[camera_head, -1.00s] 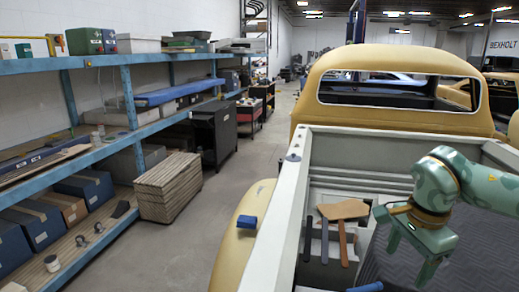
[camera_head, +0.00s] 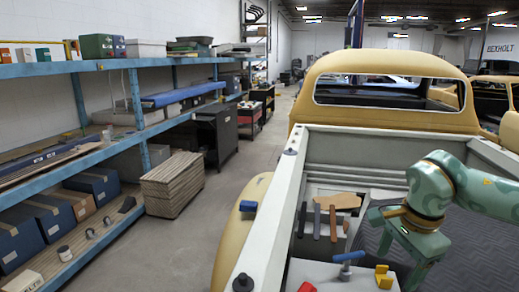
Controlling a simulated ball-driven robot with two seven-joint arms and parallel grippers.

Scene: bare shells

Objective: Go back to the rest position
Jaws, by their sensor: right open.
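My right gripper (camera_head: 398,252) is green with a brown band at the wrist. Its arm comes in from the right over the truck bed (camera_head: 455,245). The jaws point down and are open, with nothing seen between them. Their tips hang near a pale surface at the bottom of the view. My left gripper is out of view.
On the pale surface (camera_head: 312,272) are a blue-handled tool (camera_head: 347,262), yellow blocks (camera_head: 384,277) and a red piece (camera_head: 307,287). Several tools and a brown flat piece (camera_head: 338,201) lie behind it. The cream truck cab (camera_head: 395,115) rises beyond. Blue shelves (camera_head: 70,150) line the left.

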